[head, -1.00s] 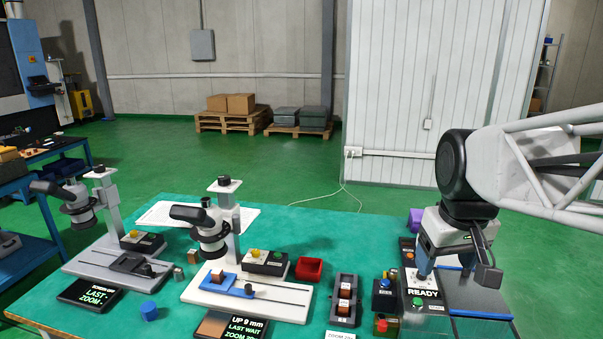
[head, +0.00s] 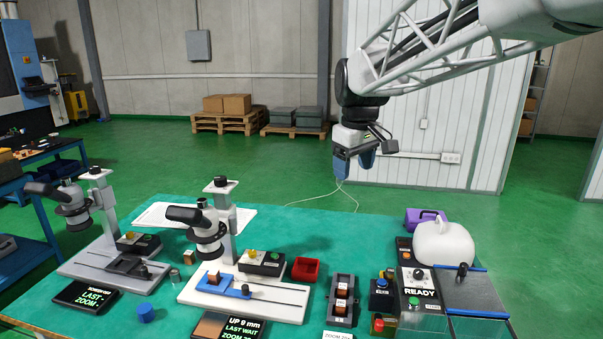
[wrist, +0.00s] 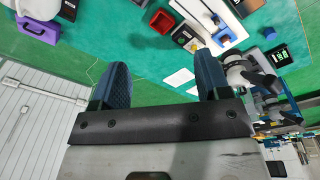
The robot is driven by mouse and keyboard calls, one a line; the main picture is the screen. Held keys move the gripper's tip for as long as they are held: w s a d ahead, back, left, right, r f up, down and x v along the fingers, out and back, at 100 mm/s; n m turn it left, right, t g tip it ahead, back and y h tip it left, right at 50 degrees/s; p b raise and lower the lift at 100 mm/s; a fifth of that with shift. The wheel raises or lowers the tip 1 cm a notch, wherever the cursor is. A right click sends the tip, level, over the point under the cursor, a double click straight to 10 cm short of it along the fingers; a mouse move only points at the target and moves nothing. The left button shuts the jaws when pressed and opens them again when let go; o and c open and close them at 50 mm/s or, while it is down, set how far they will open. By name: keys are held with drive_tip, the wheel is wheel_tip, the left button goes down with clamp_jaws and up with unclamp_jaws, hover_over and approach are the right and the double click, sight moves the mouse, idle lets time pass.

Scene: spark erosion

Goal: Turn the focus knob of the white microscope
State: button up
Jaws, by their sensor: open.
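The white microscope (head: 229,242) stands upright left of centre on the green table in the head view, on a pale base. A dark knob (head: 221,181) tops its column; I cannot tell whether this is the focus knob. A blue slide with a brown block (head: 214,278) sits on its base. My gripper (head: 354,165) hangs in the air beyond the table's far side, right of the microscope and apart from it. In the wrist view its two blue fingers (wrist: 162,72) are spread, with nothing between them.
A greyer microscope (head: 75,212) stands at the left. A red bin (head: 306,268) and a dark rack (head: 341,302) lie right of the white microscope. A control panel reading READY (head: 419,279) and a white rounded container (head: 443,245) are farther right. The table's far middle is clear.

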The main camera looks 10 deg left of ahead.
drive_tip(key=w+a+n, duration=0.3)
drive_tip(key=w+a, duration=0.4)
drive_tip(key=a, duration=0.2)
drive_tip(key=n+g, duration=0.1)
drive_tip(key=n, duration=0.7)
hover_over(220, 178)
wheel_tip(220, 178, down, 7)
drive_tip(key=shift+w+a+r, duration=0.15)
drive_tip(key=shift+r, duration=0.05)
drive_tip(key=shift+f, duration=0.1)
drive_tip(key=shift+f, duration=3.8)
